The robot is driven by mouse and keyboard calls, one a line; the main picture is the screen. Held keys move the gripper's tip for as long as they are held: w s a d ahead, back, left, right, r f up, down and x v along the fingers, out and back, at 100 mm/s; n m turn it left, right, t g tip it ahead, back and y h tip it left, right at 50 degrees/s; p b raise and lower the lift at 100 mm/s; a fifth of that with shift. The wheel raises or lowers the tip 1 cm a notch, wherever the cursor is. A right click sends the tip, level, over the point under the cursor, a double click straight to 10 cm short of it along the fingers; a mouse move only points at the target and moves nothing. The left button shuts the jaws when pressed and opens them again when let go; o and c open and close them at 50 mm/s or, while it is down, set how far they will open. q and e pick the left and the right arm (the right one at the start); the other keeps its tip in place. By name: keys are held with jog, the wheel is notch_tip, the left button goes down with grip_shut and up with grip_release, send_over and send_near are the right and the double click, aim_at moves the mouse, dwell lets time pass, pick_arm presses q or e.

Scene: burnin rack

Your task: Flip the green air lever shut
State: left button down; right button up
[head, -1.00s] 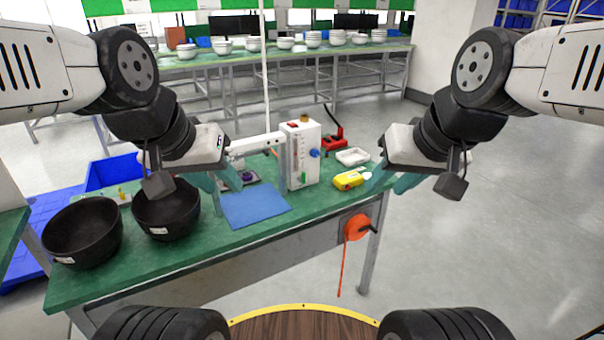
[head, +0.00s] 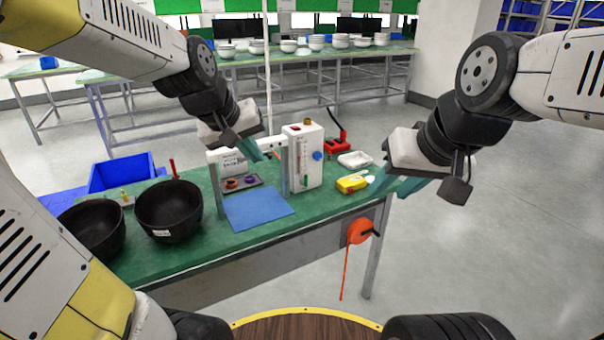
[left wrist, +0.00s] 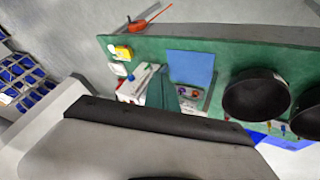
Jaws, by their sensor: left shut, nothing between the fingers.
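A white upright box (head: 312,172) stands on the green bench, with a blue knob on its right side and a red-orange part on top. A small green part (head: 305,181) low on its front may be the green air lever; it is too small to tell its position. My left gripper (head: 258,155) is shut and empty, in front of a grey frame left of the box, apart from the green part. Its teal fingers (left wrist: 160,90) show in the left wrist view, overlapping the white box (left wrist: 139,80). My right gripper (head: 392,188) looks open and empty, right of the bench.
A grey plate with red and purple knobs (head: 240,182) sits left of the box, behind a blue mat (head: 258,208). Two black bowls (head: 168,212) stand at the left.

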pick_arm(q)
jog(key=w+d+f+n+y, duration=0.1)
jog(key=w+d+f+n, duration=0.1)
jog(key=w+f, duration=0.7)
jog(key=w+d+f+n+t, duration=0.1)
jog(key=w+d+f+n, duration=0.1)
jog(key=w+f, duration=0.7)
jog(key=w+d, duration=0.1)
jog(key=w, duration=0.3)
jog(key=shift+d+n+y, duration=0.15)
jog(key=shift+n+y, duration=0.25)
jog(key=shift+w, duration=0.1)
send_near(303, 184)
jog(key=a+f, duration=0.1)
jog(key=f, duration=0.1)
jog(key=a+f, duration=0.1)
jog(key=shift+a+f, duration=0.35)
jog(key=shift+w+d+r, duration=0.15)
jog(key=shift+w+d, duration=1.1)
jog(key=shift+d, duration=0.25)
